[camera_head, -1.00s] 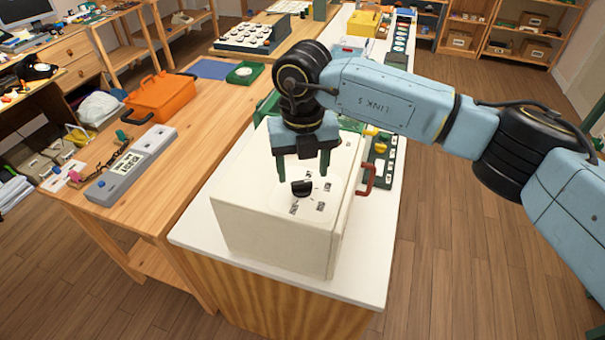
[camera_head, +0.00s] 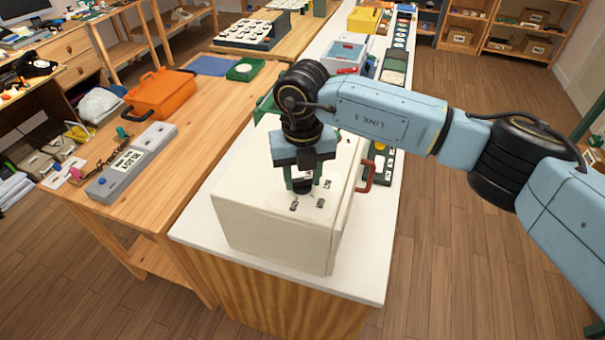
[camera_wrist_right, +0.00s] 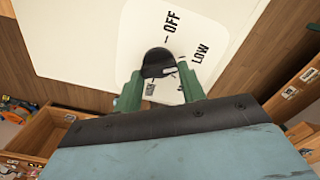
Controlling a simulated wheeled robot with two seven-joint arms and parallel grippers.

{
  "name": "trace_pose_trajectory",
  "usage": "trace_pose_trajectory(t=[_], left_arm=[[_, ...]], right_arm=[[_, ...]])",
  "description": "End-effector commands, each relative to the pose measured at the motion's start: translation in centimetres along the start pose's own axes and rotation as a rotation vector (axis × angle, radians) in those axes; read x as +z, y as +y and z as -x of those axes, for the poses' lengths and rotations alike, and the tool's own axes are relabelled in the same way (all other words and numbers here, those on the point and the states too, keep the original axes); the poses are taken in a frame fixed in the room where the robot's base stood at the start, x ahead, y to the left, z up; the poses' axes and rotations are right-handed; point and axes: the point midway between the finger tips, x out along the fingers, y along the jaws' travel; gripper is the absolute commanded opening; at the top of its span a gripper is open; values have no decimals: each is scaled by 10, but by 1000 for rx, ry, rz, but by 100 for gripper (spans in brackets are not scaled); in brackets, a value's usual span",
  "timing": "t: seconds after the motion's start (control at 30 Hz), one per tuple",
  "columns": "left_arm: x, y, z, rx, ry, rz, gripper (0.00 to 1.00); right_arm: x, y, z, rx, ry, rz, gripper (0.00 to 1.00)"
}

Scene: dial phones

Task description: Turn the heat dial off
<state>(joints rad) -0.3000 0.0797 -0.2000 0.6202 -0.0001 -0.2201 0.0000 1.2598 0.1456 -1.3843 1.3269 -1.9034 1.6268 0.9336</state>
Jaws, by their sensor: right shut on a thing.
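The heat dial is a black knob (camera_head: 302,185) on the top face of a cream box-shaped appliance (camera_head: 265,232). In the right wrist view the knob (camera_wrist_right: 158,62) sits on a white plate (camera_wrist_right: 140,45) printed with OFF, LOW and other marks, some partly hidden. My right gripper (camera_head: 303,183) reaches down from above, and its green fingers stand on either side of the knob, shut on it. The fingers also show in the right wrist view (camera_wrist_right: 160,82). The left gripper is not in view.
The appliance has a red handle (camera_head: 367,177) on its right side and stands on a white-topped counter (camera_head: 195,235). A wooden table (camera_head: 150,205) to the left holds a grey device (camera_head: 132,160) and an orange case (camera_head: 160,97). Wooden floor is free at right.

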Motion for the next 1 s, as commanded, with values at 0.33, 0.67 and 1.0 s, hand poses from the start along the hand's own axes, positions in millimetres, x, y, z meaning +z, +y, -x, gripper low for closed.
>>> trace_pose_trajectory(t=[0.33, 0.67, 1.0], left_arm=[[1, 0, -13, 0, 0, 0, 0], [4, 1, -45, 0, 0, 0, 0], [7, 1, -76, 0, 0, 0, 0]], right_arm=[[0, -1, -2, 0, -2, 84, 17], [1, -2, -3, -2, -2, 345, 17], [2, -4, -2, -1, -3, 666, 17]])
